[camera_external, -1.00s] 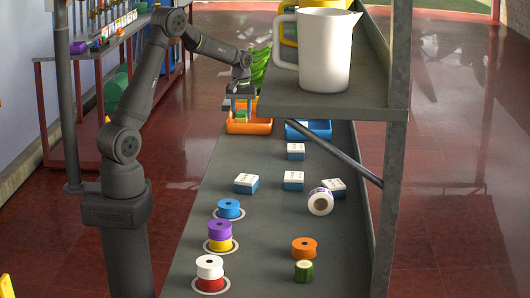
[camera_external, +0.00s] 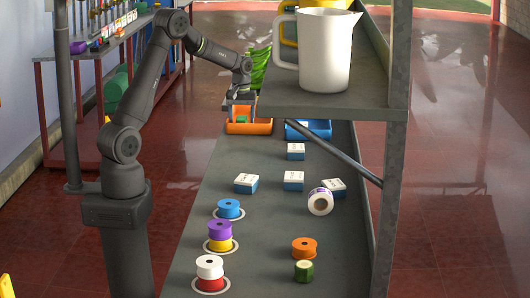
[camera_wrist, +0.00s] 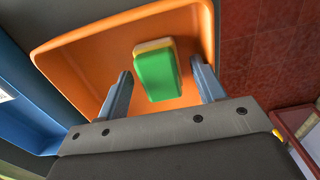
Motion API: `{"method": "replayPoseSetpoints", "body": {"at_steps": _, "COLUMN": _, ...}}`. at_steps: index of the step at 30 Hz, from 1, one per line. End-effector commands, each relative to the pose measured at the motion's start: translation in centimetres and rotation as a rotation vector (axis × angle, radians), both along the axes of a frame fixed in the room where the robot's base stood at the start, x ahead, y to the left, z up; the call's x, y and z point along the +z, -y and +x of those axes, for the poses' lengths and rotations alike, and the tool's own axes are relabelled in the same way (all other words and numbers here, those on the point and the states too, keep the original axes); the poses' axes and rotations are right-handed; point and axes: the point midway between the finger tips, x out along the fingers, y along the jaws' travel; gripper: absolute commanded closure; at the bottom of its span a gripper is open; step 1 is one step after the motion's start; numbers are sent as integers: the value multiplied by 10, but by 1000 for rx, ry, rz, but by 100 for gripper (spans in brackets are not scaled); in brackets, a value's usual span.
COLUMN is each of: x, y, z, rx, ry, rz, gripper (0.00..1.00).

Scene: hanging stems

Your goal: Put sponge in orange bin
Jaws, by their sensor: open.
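The sponge (camera_wrist: 157,72), green on one side and yellow on the other, lies inside the orange bin (camera_wrist: 85,51) in the wrist view. My gripper (camera_wrist: 161,78) is open above the bin, its two fingers apart on either side of the sponge's near end. I see a gap between each finger and the sponge. In the external view the orange bin (camera_external: 259,128) stands at the far end of the grey bench, below my gripper (camera_external: 240,108). The green of the sponge (camera_external: 242,119) shows small there, partly hidden by the gripper.
A blue bin (camera_external: 318,130) stands right of the orange one. A grey shelf (camera_external: 330,105) with a white pitcher (camera_external: 324,50) overhangs the bench's right side. Small boxes (camera_external: 293,180), a tape roll (camera_external: 320,202) and several spools (camera_external: 209,268) occupy the nearer bench.

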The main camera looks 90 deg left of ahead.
Motion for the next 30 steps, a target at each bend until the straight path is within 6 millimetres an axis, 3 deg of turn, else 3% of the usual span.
{"method": "replayPoseSetpoints", "body": {"at_steps": 5, "x": 27, "y": -1, "z": 1, "rx": 0, "ry": 3, "rz": 4, "gripper": 37}}
{"method": "replayPoseSetpoints", "body": {"at_steps": 12, "x": 80, "y": -1, "z": 1, "rx": 0, "ry": 3, "rz": 4, "gripper": 37}}
{"method": "replayPoseSetpoints", "body": {"at_steps": 18, "x": 110, "y": -1, "z": 0, "rx": 0, "ry": 1, "rz": 2, "gripper": 37}}
{"method": "replayPoseSetpoints", "body": {"at_steps": 30, "x": 120, "y": 0, "z": 0, "rx": 0, "ry": 0, "rz": 0, "gripper": 37}}
